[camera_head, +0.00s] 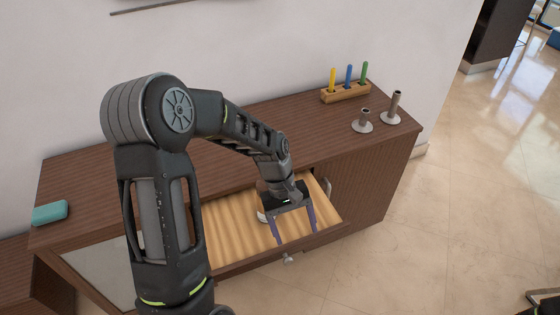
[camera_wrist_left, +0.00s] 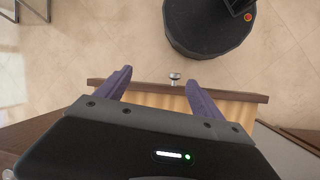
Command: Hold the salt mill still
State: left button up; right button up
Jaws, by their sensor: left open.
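My left gripper (camera_head: 295,236) is open, with its two purple fingers spread over the front part of an open drawer (camera_head: 232,226). In the left wrist view the open fingers (camera_wrist_left: 158,77) reach toward the drawer's front edge and its knob, with nothing seen between them. I cannot clearly make out a salt mill. A small white object (camera_head: 262,214) in the drawer is mostly hidden behind the gripper, and I cannot tell what it is. My right gripper is not in view.
The drawer is pulled out of a brown cabinet (camera_head: 290,112). On top are a wooden block with coloured sticks (camera_head: 346,93), two grey metal holders (camera_head: 363,121) (camera_head: 392,112) and a teal box (camera_head: 50,212). The floor at the right is mostly clear.

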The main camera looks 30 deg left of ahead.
pick_arm(q)
jog(key=s+d+f+m+b, duration=0.2)
jog(key=s+d+f, duration=0.2)
jog(key=f, duration=0.4)
jog(key=s+d+f+m+t+b, duration=0.1)
jog(key=s+d+f+m+b, duration=0.1)
jog(key=s+d+f, duration=0.3)
jog(key=s+d+f+m+b, duration=0.2)
jog(key=s+d+f, duration=0.3)
jog(key=f, duration=0.6)
jog(key=d+m, duration=0.1)
jog(key=d, duration=0.1)
jog(key=shift+s+d+f+t, duration=0.2)
jog(key=shift+d+f+t, duration=0.1)
jog(key=shift+d, duration=0.1)
